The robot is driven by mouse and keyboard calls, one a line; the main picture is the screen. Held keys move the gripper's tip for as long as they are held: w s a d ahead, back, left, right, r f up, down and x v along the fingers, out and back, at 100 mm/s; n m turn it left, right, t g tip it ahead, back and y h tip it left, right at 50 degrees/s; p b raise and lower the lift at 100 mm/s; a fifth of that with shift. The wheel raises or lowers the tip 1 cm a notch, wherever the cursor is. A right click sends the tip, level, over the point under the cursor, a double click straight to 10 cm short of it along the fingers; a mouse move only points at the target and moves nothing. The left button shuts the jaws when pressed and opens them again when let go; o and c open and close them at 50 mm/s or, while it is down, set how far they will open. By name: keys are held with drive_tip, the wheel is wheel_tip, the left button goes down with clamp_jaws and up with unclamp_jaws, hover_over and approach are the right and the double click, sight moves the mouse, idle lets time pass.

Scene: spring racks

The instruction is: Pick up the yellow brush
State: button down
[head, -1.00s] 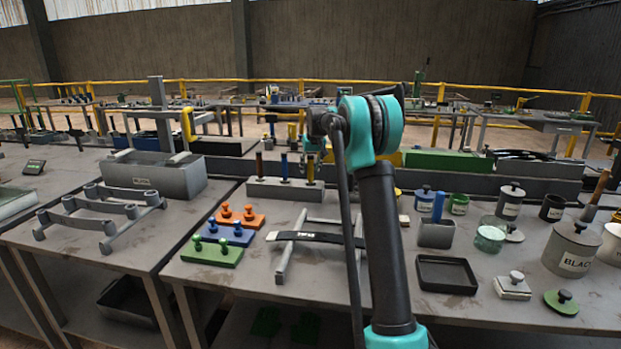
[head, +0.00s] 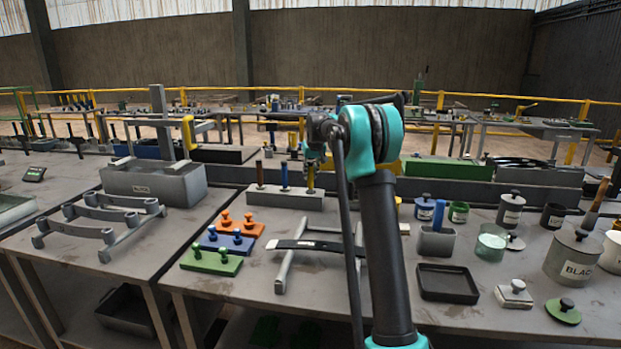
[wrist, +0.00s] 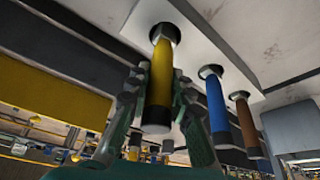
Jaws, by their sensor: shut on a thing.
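The yellow brush (wrist: 160,75) stands with its handle upward in a grey holder block (head: 262,197). The wrist view shows it upside down, with its lower end at a dark collar in the block. In the head view the yellow brush (head: 310,180) is the rightmost of three brushes, partly hidden by my gripper. My gripper (wrist: 158,88) is shut on the yellow handle, one finger on each side. In the head view my gripper (head: 313,158) is just above the block. The brush's bristles are hidden.
A blue brush (wrist: 217,105) and a brown brush (wrist: 245,125) stand beside the yellow one in the same block. A rack with a black strip (head: 310,245) is in front. Colored blocks (head: 230,240) lie to the left, cups and tins to the right.

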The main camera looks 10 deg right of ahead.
wheel_tip(320, 180, up, 19)
drive_tip(key=shift+r, duration=0.15)
idle(1.5)
